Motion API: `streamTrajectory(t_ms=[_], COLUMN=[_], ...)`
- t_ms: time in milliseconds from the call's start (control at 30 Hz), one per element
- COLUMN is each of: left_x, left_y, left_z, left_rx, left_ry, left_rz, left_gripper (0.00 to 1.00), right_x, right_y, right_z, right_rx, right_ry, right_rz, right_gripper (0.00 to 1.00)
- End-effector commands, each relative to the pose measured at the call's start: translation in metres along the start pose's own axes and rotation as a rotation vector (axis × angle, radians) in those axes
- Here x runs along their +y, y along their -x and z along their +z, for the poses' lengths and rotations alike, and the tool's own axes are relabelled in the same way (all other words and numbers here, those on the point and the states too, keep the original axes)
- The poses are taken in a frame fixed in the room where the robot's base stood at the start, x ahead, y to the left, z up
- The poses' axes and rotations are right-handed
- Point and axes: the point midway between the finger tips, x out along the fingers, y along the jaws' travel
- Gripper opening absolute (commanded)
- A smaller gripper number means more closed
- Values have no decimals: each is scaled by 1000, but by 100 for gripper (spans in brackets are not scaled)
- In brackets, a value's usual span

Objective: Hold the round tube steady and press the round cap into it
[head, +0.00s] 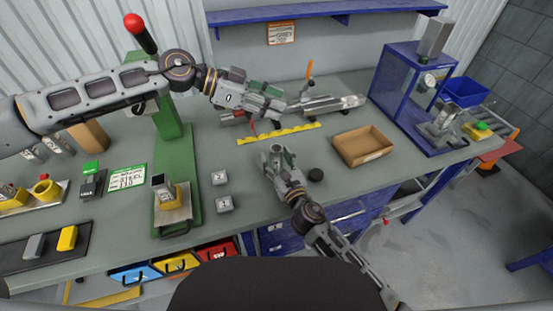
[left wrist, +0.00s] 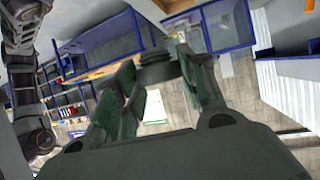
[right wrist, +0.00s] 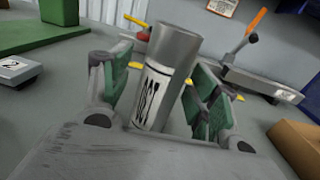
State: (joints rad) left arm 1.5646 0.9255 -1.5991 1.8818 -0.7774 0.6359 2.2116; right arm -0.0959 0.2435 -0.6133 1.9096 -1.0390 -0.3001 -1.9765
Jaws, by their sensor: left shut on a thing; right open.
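The round tube (right wrist: 170,55) is a grey cylinder with a white printed label. It stands between the open fingers of my right gripper (right wrist: 160,90), with a visible gap to the finger on the right. In the head view my right gripper (head: 278,158) is low over the bench's middle, with its fingers around the tube. My left gripper (head: 270,103) is higher and farther back. In the left wrist view, my left gripper (left wrist: 165,75) is shut on a dark, stepped round cap (left wrist: 155,65). The cap is hard to make out in the head view.
A small black disc (head: 316,174) lies right of my right gripper. Beyond are a yellow ruler (head: 280,133), a cardboard tray (head: 362,160) and a clamp with an orange handle (head: 308,70). A green press (head: 173,150) stands left, a blue frame (head: 400,85) right.

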Motion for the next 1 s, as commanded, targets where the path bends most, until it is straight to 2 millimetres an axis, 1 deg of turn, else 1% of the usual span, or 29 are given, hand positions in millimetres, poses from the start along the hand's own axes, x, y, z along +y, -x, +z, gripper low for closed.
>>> streamTrajectory(t_ms=[67,167,400,467,500,667,767,1000], left_x=[0,0,0,0,0,0,0,0], left_y=[0,0,0,0,0,-1,-4,-14], left_z=[0,0,0,0,0,2,7,30], left_rx=[0,0,0,0,0,0,0,0], left_ry=[0,0,0,0,0,1,4,13], left_rz=[0,0,0,0,0,-1,-3,-13], left_gripper=[23,23,23,23,23,23,23,23], right_x=[0,0,0,0,0,0,0,0], right_y=[0,0,0,0,0,0,0,0], right_z=[0,0,0,0,0,0,0,0], right_rx=[0,0,0,0,0,0,0,0], right_ry=[0,0,0,0,0,0,0,0], right_rz=[0,0,0,0,0,0,0,0], right_gripper=[61,49,18,11,8,8,8,8])
